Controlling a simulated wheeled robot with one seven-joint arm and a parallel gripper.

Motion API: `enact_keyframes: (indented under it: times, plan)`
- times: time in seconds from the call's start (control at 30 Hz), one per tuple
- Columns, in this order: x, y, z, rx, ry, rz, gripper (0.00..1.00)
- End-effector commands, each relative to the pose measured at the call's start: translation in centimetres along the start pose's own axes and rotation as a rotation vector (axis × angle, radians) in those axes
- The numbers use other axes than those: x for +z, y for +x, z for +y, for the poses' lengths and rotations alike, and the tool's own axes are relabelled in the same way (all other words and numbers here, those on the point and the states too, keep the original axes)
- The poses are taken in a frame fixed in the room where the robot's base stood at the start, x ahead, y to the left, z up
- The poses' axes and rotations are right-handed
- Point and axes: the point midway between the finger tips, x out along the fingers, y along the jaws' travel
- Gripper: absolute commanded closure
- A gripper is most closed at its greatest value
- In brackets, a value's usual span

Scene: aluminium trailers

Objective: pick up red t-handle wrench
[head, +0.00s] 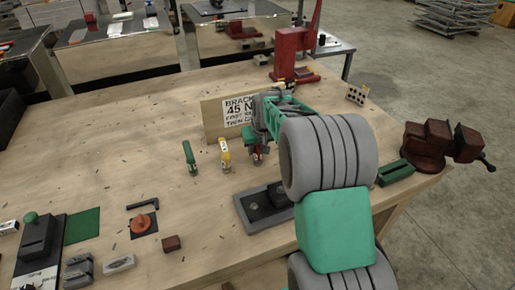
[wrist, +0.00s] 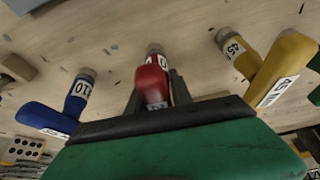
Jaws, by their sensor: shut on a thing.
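The red t-handle wrench (wrist: 152,82) stands between the two dark fingers of my gripper (wrist: 157,92) in the wrist view. My gripper is shut on it. Its white number label is only partly visible. In the head view, my gripper (head: 258,152) is low over the wooden bench, with a bit of red showing at its fingers; the arm hides most of the area behind. I cannot tell whether the wrench still touches the bench.
A yellow handle (head: 225,155) and a green one (head: 190,158) stand left of my gripper. A blue handle (wrist: 72,108) shows in the wrist view. A sign board (head: 214,118) stands behind, a grey plate (head: 247,212) in front, a red vise (head: 428,145) at right.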

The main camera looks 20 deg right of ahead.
Motion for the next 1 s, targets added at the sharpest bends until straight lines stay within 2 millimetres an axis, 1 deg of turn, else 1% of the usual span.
enact_keyframes:
  times: [0.77,0.87,0.97,1.0]
  plan:
    - [-0.2,-0.3,0.0,0.000,0.000,0.003,1.00]
    - [-0.5,-0.9,0.0,0.001,0.000,0.004,1.00]
    - [-1.1,-2.4,0.0,0.001,-0.001,0.007,1.00]
    - [-1.3,-3.3,0.1,0.002,-0.001,0.008,1.00]
